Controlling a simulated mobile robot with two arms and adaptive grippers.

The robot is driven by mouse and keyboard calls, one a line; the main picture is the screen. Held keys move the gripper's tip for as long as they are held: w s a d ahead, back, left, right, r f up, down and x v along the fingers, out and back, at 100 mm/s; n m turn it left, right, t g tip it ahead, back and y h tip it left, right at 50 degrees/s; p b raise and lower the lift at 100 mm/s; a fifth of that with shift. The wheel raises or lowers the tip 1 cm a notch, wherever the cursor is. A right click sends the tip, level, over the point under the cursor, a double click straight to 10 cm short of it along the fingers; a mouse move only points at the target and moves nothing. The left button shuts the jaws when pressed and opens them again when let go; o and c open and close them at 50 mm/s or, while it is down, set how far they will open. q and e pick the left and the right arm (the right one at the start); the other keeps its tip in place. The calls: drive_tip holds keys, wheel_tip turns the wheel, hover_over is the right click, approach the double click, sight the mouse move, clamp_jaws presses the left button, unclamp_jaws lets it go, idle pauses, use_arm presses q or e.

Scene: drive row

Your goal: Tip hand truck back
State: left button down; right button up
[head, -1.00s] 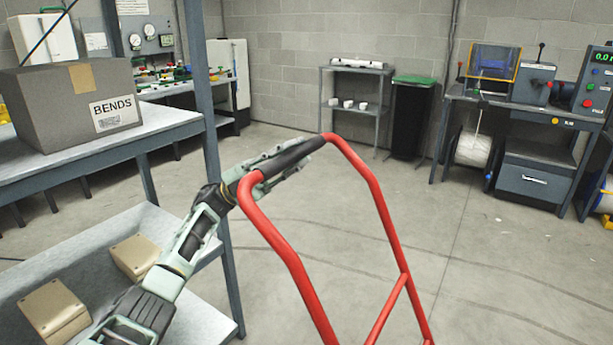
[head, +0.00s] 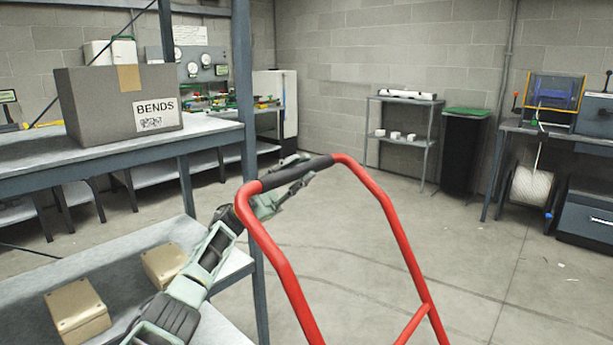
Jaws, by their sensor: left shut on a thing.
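The red hand truck (head: 283,272) stands in the lower middle of the head view. Its bent tube frame rises to a top bar with a black grip (head: 298,172). A crossbar (head: 413,325) joins its sides; its lower part, wheels and any load are out of the picture. My left gripper (head: 290,180) reaches in from the lower left and is shut on the black grip, with its fingers partly hidden by the bar. My right gripper is out of the picture.
A shelf rack (head: 243,110) stands close on the left, holding a grey BENDS box (head: 120,100) and tan boxes (head: 78,312). Open concrete floor (head: 350,215) lies beyond the hand truck. A small shelf (head: 402,98), dark bin (head: 462,155) and workbench (head: 505,125) line the back.

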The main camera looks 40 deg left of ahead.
use_arm(q)
drive_tip(key=shift+a+f+t+y, duration=0.2)
drive_tip(key=shift+a+t+y, duration=0.1)
drive_tip(key=shift+a+t, duration=0.1)
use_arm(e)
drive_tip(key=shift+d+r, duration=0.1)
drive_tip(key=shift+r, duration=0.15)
use_arm(q)
drive_tip(key=shift+n, duration=0.3)
drive_tip(key=c, duration=1.8)
unclamp_jaws()
drive_tip(key=shift+a+f, duration=0.1)
drive_tip(key=o, duration=0.3)
drive_tip(key=shift+s+a+f, duration=0.15)
drive_tip(key=shift+a+f, duration=0.15)
drive_tip(key=shift+a, duration=0.4)
drive_tip(key=shift+o, duration=0.2)
drive_tip(key=shift+d+r, duration=0.2)
drive_tip(key=shift+d, duration=0.25)
drive_tip(key=shift+a+f, duration=0.3)
drive_tip(key=v, duration=0.6)
drive_tip(key=shift+s+a+f, duration=0.2)
drive_tip(key=shift+s, duration=0.05)
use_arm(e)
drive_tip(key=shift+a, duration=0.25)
